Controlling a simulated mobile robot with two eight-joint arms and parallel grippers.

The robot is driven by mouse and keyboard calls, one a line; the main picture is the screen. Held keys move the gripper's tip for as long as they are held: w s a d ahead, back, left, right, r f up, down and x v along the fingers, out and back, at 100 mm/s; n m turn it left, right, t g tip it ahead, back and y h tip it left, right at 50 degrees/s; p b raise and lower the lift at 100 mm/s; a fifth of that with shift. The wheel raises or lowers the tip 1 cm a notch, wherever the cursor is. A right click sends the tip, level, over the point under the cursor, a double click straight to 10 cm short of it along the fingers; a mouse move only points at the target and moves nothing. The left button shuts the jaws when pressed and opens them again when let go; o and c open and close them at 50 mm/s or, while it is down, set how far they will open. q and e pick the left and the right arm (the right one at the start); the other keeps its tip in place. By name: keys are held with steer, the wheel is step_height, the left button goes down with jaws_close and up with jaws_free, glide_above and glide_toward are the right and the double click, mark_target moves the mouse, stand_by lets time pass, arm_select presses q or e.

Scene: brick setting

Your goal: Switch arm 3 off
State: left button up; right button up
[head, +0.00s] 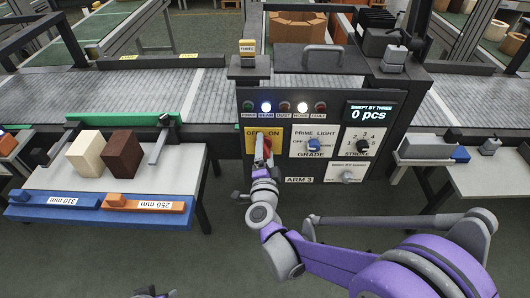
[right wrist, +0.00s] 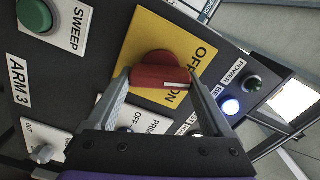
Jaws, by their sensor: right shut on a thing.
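The arm 3 control panel (head: 290,180) stands upright in the middle of the head view. Its yellow OFF/ON plate (head: 272,134) carries a red rotary knob (right wrist: 160,74) with a white mark. My right gripper (head: 263,152) is shut on the red knob, one finger on each side in the right wrist view. The white mark faces the lettering; I cannot tell whether it sits at OFF or ON. The POWER lamp (right wrist: 254,83) looks dark green, and the lamp beside it (right wrist: 230,106) is lit. A small part of my left gripper (head: 152,293) shows at the bottom edge.
A green SWEEP button (right wrist: 34,15) is near the knob. A table (head: 190,165) with two blocks stands left. A conveyor (head: 150,87) runs behind.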

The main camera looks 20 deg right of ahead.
steer(key=n+b, duration=0.1)
steer(key=n, duration=0.3)
steer(key=shift+n, duration=0.3)
steer(key=shift+r, duration=0.1)
stand_by(0.4)
steer(key=o, duration=1.1)
steer(key=shift+o, duration=0.2)
steer(key=shift+s, duration=0.1)
steer(key=v, duration=1)
steer(key=shift+s+a, duration=0.15)
steer(key=shift+s, duration=0.2)
